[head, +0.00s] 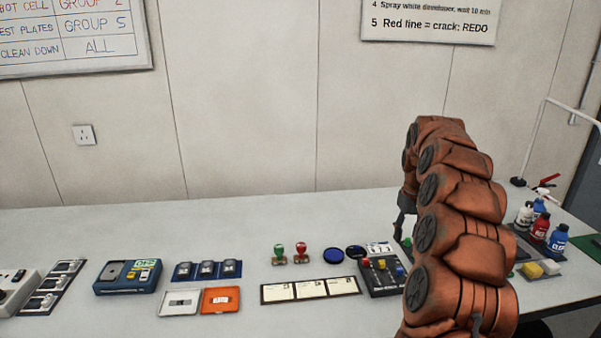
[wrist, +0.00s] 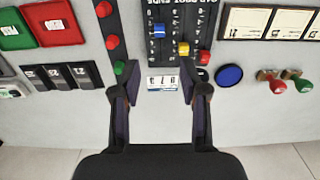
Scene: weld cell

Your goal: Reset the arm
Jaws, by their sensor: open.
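My copper-coloured arm (head: 462,215) rises at the right of the head view and arches over the table. My gripper (wrist: 155,80) shows in the wrist view, open, with its two dark fingers spread and nothing held between them. It is above the table, over a small white number counter (wrist: 162,82). Whether the fingers touch anything below is hard to tell. In the head view the gripper (head: 403,225) is mostly hidden behind my arm links.
A slider box (head: 380,276) with coloured knobs lies close to the gripper. Two stamps (head: 290,254), a blue pad (head: 333,255) and a card strip (head: 310,290) lie left of it. Bottles (head: 540,228) stand right of the arm. The table's back left (head: 130,228) is clear.

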